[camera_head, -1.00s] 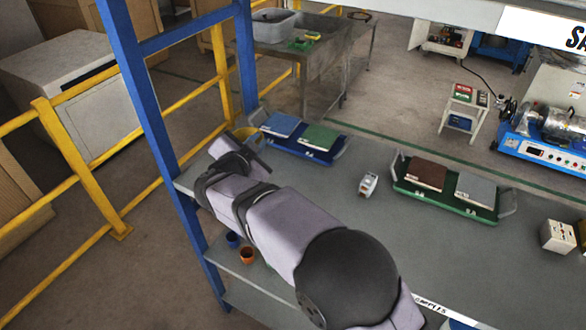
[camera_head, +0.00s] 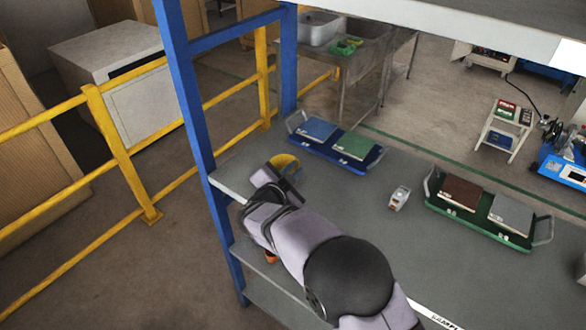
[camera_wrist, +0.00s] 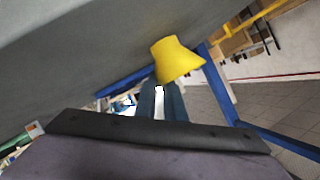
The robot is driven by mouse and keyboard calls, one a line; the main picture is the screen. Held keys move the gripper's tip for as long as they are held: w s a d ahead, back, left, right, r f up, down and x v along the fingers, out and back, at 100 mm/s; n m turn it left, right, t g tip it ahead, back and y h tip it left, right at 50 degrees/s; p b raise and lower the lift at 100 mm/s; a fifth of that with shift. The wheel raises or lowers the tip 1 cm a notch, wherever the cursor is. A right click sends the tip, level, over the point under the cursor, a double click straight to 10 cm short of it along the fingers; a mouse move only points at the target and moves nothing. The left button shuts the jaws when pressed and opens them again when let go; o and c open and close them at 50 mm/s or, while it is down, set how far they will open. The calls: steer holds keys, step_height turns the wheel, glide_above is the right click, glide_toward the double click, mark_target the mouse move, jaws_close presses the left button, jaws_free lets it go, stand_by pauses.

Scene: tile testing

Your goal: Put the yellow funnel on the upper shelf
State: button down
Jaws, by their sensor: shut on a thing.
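The yellow funnel (camera_head: 285,162) is at my gripper (camera_head: 285,180), by the left end of a grey shelf (camera_head: 335,190) that carries trays. In the wrist view, my gripper (camera_wrist: 160,88) is shut on the funnel (camera_wrist: 178,62), whose flared side faces down in that picture. The shelf surface (camera_wrist: 90,60) fills the upper left there. I cannot tell whether the funnel touches the shelf. My arm hides part of the shelf in the head view. A lower shelf (camera_head: 262,298) shows beneath, and a higher board (camera_head: 450,15) crosses the top.
A blue tray (camera_head: 318,155) with two tiles stands just behind the funnel. A green tray (camera_head: 470,215) with two tiles and a small white device (camera_head: 399,198) stand to the right. A blue post (camera_head: 187,100) rises at left. An orange cup (camera_head: 271,257) sits below.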

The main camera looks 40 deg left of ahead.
steer(key=c, duration=1.8)
jaws_free()
steer(key=shift+c, duration=0.2)
steer(key=shift+s+r, duration=0.2)
steer(key=shift+s, duration=0.2)
steer(key=b+v, duration=0.3)
steer(key=v, duration=0.8)
steer(key=shift+d+r, duration=0.1)
steer(key=shift+d, duration=0.05)
